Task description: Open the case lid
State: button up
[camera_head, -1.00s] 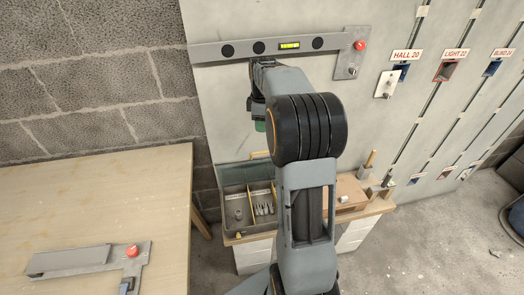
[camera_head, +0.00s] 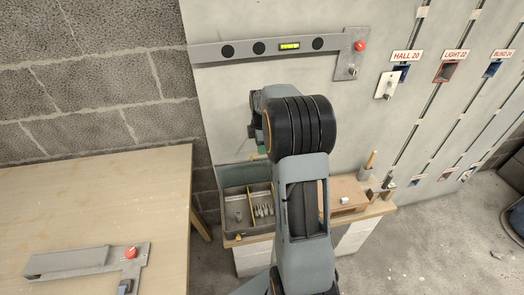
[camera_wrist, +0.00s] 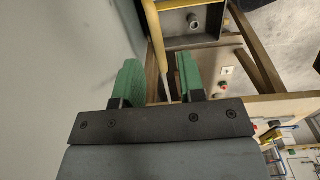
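The grey case (camera_head: 226,205) sits on the low bench by the wall, and its inside with fittings is in plain view. Its grey-green lid (camera_head: 236,176) stands raised at the case's back edge. My gripper (camera_head: 262,150) is just above the lid, partly hidden by my arm. In the wrist view my gripper (camera_wrist: 158,80) has its green fingers apart. A yellow bar (camera_wrist: 154,40), seemingly the lid's handle, runs into the gap between them. I cannot tell whether a finger touches it. The case's inside (camera_wrist: 175,24) also shows there.
A metal level bar (camera_head: 220,50) with a red knob hangs on the wall above. A wooden block (camera_head: 345,192) and a cup with a tool (camera_head: 366,173) stand right of the case. A wooden table (camera_head: 90,205) fills the left, with a metal bracket (camera_head: 70,262) on it.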

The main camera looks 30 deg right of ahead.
jog(key=shift+f, duration=1.35)
jog(key=shift+c, duration=0.2)
grip_shut()
